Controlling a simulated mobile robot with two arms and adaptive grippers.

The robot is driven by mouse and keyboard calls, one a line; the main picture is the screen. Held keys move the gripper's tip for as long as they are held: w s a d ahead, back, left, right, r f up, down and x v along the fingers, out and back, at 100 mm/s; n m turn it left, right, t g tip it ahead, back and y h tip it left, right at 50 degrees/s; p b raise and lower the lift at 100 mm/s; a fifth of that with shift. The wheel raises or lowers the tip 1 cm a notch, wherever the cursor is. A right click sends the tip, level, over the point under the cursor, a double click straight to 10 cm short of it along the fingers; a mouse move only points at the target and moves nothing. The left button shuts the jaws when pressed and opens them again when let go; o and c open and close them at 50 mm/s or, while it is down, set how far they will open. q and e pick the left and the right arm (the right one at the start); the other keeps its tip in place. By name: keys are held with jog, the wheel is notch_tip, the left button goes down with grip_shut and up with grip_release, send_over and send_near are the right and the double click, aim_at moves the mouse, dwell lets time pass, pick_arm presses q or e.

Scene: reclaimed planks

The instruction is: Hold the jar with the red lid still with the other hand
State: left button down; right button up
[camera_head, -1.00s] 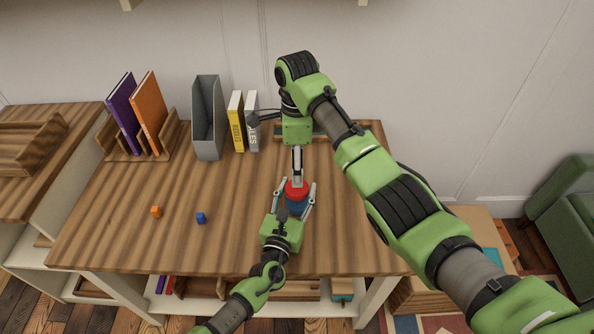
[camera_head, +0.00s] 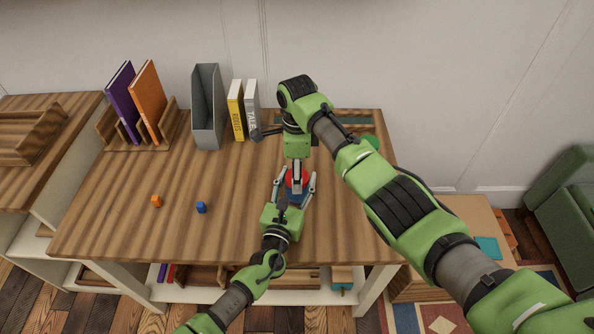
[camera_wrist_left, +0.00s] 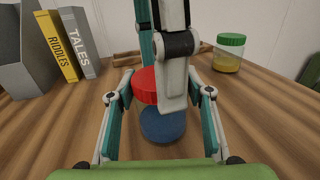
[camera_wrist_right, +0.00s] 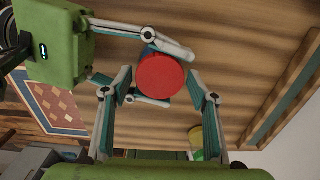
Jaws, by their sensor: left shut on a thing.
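The jar with the red lid stands on the wooden desk; its red lid (camera_head: 294,178) and blue lower part (camera_wrist_left: 163,126) show. My left gripper (camera_head: 296,192) is shut on the jar, one finger on each side, low around the blue part. My right gripper (camera_head: 297,180) comes down from above. In the right wrist view its fingers (camera_wrist_right: 160,85) are spread on either side of the red lid (camera_wrist_right: 160,76), and it is open. In the left wrist view a right finger hides part of the lid (camera_wrist_left: 145,88).
A green-lidded jar with yellow contents (camera_wrist_left: 228,55) stands at the back right. A grey file holder (camera_head: 207,108), yellow book (camera_head: 236,110) and grey book (camera_head: 252,108) stand at the back.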

jog(key=c, duration=0.8)
jog(key=shift+n, duration=1.7)
jog(key=o, duration=1.2)
